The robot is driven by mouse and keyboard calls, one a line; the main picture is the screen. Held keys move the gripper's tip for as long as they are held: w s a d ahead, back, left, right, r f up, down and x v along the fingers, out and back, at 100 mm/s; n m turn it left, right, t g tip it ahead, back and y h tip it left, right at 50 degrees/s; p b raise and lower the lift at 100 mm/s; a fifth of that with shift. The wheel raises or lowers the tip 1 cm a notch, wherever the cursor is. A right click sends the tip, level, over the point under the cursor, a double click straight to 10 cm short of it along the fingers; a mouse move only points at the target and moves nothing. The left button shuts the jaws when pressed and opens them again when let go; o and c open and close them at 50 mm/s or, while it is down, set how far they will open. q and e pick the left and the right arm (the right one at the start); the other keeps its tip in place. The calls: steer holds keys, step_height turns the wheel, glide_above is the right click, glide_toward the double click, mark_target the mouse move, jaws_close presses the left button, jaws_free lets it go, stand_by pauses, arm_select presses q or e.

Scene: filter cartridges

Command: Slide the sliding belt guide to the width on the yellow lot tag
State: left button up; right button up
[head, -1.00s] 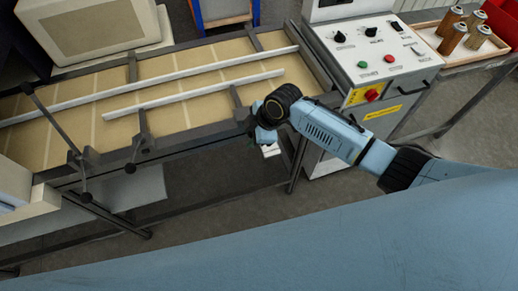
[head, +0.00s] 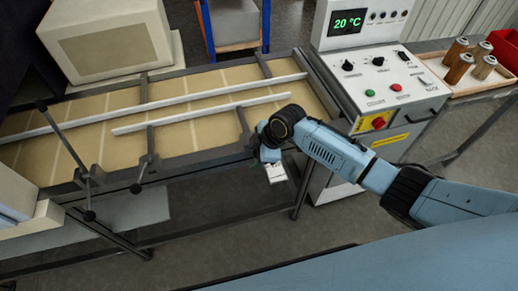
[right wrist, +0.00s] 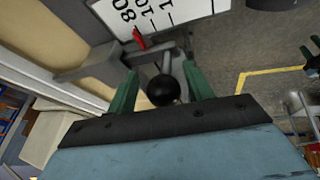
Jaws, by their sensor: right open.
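The sliding belt guide is the shorter pale rail (head: 200,114) over the tan belt, held by dark brackets on the near side. My right gripper (head: 270,158) is at the conveyor's near edge, by the guide's right bracket. In the right wrist view, its green fingers (right wrist: 160,70) are open, one on each side of a black ball knob (right wrist: 163,91) on a rod; I cannot tell whether they touch it. A white scale plate (right wrist: 160,14) with black numbers and a red pointer (right wrist: 139,38) lie just beyond. My left gripper is not in view.
A longer rail (head: 150,106) runs along the belt's far side. Black ball levers (head: 136,188) stick out at the near left. A control cabinet (head: 385,85), showing 20 °C and bearing a yellow label (head: 390,140), stands right. Beyond it, a tray (head: 460,95) holds several cartridges.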

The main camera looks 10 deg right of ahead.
steer(key=v, duration=1.3)
steer(key=shift+r, duration=0.15)
